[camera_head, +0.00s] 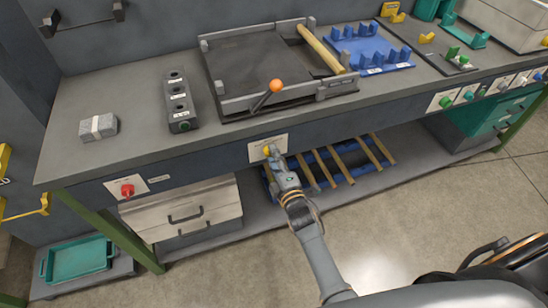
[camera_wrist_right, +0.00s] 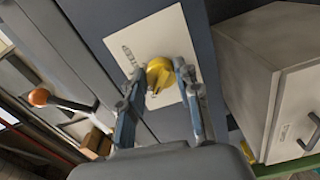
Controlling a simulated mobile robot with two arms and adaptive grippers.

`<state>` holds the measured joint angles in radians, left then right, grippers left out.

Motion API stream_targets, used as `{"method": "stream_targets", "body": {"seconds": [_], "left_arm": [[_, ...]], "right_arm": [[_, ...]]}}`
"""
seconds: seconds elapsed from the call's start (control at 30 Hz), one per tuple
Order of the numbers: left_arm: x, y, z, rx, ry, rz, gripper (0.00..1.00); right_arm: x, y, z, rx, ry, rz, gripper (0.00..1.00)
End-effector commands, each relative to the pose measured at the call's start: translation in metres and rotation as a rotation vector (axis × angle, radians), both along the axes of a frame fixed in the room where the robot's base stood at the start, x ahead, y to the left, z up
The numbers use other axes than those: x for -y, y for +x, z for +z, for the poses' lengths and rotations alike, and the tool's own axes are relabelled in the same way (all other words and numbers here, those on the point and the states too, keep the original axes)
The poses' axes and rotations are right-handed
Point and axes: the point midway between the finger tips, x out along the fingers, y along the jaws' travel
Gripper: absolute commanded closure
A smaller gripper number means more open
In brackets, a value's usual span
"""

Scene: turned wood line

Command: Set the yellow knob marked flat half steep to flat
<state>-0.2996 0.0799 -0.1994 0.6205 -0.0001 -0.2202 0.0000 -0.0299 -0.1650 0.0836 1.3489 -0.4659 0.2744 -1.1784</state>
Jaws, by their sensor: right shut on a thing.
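The yellow knob (camera_wrist_right: 158,74) sits on a white label plate (camera_wrist_right: 112,40) on the bench's front panel. In the head view the knob (camera_head: 267,150) shows just beyond my right gripper (camera_head: 274,158), on its white plate (camera_head: 283,139). My right gripper (camera_wrist_right: 160,85) is shut on the knob, with one finger on each side of it. There is lettering on the plate in the wrist view, but it is too small to read. I cannot tell which mark the knob points to. My left gripper is not in view.
Above the knob, an orange-ball lever (camera_head: 276,87) stands at the front of a dark tray fixture (camera_head: 250,60). A red knob (camera_head: 127,189) is on the panel to the left, above drawers (camera_head: 185,215). A blue rack with wooden slats (camera_head: 340,162) lies below. Open floor is in front.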

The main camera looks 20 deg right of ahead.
Motion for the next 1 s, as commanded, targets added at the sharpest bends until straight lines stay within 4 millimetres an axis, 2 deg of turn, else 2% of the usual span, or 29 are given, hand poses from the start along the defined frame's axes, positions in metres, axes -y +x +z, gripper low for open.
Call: {"method": "stream_targets", "body": {"seconds": [0.43, 0.47, 0.53, 0.57, 0.87, 1.0], "left_arm": [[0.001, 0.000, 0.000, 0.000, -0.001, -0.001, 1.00], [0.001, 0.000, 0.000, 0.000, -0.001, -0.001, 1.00], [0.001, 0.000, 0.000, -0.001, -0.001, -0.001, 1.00], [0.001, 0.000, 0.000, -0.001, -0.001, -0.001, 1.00], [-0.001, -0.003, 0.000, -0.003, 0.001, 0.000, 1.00], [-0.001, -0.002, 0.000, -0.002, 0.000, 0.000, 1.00]], "right_arm": [[0.000, 0.000, -0.001, -0.002, -0.011, 0.000, 0.99], [0.000, 0.000, -0.001, -0.002, -0.011, 0.000, 0.61], [0.000, 0.000, -0.001, -0.002, -0.010, 0.000, 0.47], [0.000, 0.000, -0.001, -0.002, -0.010, 0.000, 0.44], [0.000, -0.002, -0.001, -0.001, -0.009, 0.000, 0.44], [0.000, -0.015, -0.001, -0.003, -0.009, 0.000, 0.44]]}}
